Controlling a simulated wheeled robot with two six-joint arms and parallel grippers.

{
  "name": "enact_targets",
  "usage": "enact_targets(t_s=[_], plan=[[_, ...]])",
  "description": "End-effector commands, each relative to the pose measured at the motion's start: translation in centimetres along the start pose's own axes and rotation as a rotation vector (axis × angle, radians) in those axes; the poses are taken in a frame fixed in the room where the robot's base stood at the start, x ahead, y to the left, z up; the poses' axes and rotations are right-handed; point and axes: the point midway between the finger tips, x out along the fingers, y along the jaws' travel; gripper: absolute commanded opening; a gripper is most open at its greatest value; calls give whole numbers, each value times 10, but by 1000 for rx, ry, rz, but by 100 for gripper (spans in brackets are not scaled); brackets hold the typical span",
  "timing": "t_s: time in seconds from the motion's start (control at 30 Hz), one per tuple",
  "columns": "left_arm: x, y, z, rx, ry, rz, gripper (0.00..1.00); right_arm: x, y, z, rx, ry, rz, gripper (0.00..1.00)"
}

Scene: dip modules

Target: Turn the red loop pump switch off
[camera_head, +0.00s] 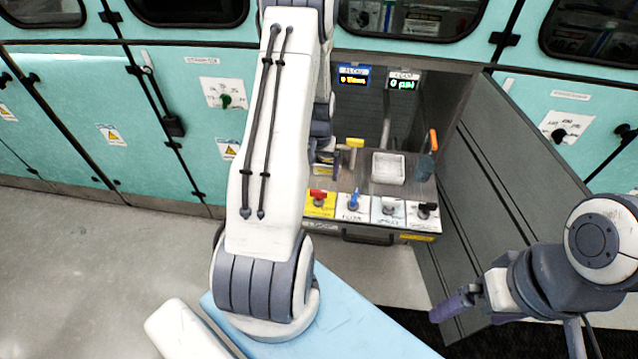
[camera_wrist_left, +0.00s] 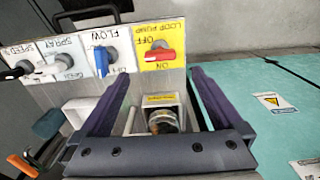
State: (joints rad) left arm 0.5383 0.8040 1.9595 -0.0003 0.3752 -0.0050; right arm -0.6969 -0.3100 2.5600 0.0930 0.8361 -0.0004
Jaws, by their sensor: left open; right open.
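The red loop pump switch (camera_head: 318,194) sits on a yellow plate at the left end of the bench's front panel. In the left wrist view the red switch (camera_wrist_left: 160,55) appears with its handle lying crosswise, close to the "ON" word; the labels read upside down there. My left gripper (camera_wrist_left: 158,78) is open and empty, its two dark fingers apart, with the switch beyond and between the tips, not touched. In the head view my left arm hides most of that gripper. My right gripper (camera_head: 455,304) is far to the lower right, away from the panel.
A blue flow knob (camera_head: 353,198), a grey spray knob (camera_head: 389,206) and a black speed knob (camera_head: 426,210) stand beside the switch. A white tray (camera_head: 388,168) and a yellow-topped handle (camera_head: 355,143) are behind. An open dark door (camera_head: 490,190) stands right of the bench.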

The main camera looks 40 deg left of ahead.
Motion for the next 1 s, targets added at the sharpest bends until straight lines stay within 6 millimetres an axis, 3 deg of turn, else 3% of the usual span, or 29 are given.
enact_targets(t_s=[0.2, 0.6, 0.77, 1.0], plan=[[-23, 0, 0, 1, 0, 0, 100, 3, 0, 0, 0, 0, 0, 100], [-25, 0, 0, 1, -2, 0, 100, 3, 0, 0, 0, 0, 0, 100], [-12, 0, 1, 1, -5, 0, 100, 1, 0, 0, 0, 0, 0, 100], [31, 0, 2, -1, -8, 0, 100, -5, 0, 0, 0, 0, 0, 100]])
